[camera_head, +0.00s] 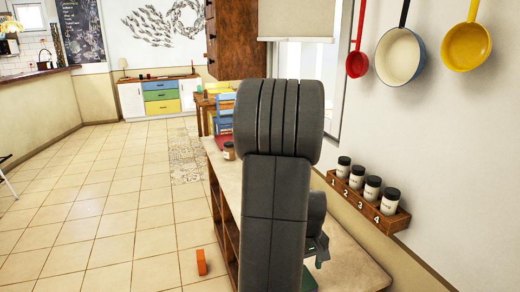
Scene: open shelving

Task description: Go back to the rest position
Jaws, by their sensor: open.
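My dark grey arm rises through the middle of the picture, with its upper joint bent in front of the shelf. My gripper (318,250) shows only in part, low and just right of the arm, over the shelf top. It is open, and nothing is seen between its fingers. The arm hides much of it.
The low wooden shelf unit (350,262) runs along the right wall. A jar (229,151) stands on its far part. A numbered wooden rack (398,220) holds several black-lidded jars. Pans hang above it. An orange block (201,262) is on the floor. The tiled floor at left is largely clear.

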